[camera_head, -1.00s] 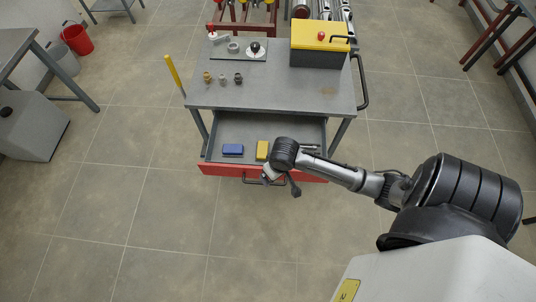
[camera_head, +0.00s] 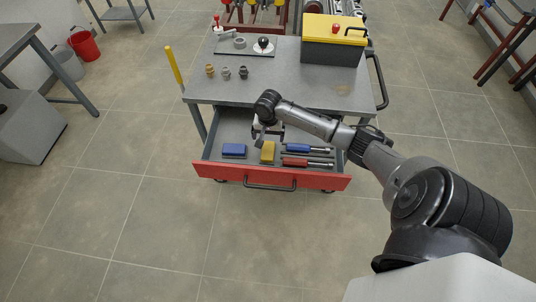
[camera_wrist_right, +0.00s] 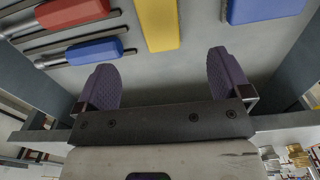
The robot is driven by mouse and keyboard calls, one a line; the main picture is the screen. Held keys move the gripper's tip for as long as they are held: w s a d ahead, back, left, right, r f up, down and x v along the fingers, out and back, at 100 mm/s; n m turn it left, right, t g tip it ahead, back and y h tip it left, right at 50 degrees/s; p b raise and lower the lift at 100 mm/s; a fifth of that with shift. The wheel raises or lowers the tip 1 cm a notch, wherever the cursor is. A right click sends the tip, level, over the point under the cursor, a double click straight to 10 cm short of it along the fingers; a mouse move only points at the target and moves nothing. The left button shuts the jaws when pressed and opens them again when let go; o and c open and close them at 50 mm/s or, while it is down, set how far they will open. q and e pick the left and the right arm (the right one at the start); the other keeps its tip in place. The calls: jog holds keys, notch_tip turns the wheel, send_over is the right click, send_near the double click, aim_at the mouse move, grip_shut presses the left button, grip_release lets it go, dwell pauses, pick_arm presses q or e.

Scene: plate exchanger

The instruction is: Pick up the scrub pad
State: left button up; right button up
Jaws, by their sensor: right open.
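An open drawer (camera_head: 212,172) holds a blue block (camera_head: 234,150) at left and a yellow block (camera_head: 268,152) in the middle. I cannot tell from looks which is the scrub pad. My right gripper (camera_head: 268,135) is over the drawer, just behind the yellow block. In the right wrist view its two purple fingers (camera_wrist_right: 163,72) are apart with nothing between them. There the yellow block (camera_wrist_right: 157,22) lies ahead of the gap and the blue block (camera_wrist_right: 262,9) lies to the right. My left gripper is out of view.
Red-handled (camera_head: 296,162) and blue-handled (camera_head: 298,148) tools lie right of the yellow block. The cart top (camera_head: 290,85) overhangs the drawer's back and carries several small fittings and a yellow-lidded toolbox (camera_head: 333,40). The floor in front is clear.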

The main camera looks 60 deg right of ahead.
aim_at(268, 147)
jog(key=shift+f+b, duration=0.4)
jog(key=shift+f, duration=1.6)
jog(key=f, duration=0.1)
jog(key=f+b, duration=0.2)
jog(key=f, duration=0.1)
jog(key=shift+w+d, duration=0.1)
jog(key=shift+d, duration=0.15)
jog(key=shift+f, duration=0.6)
jog(key=c, duration=1.1)
jog(key=shift+r, duration=0.1)
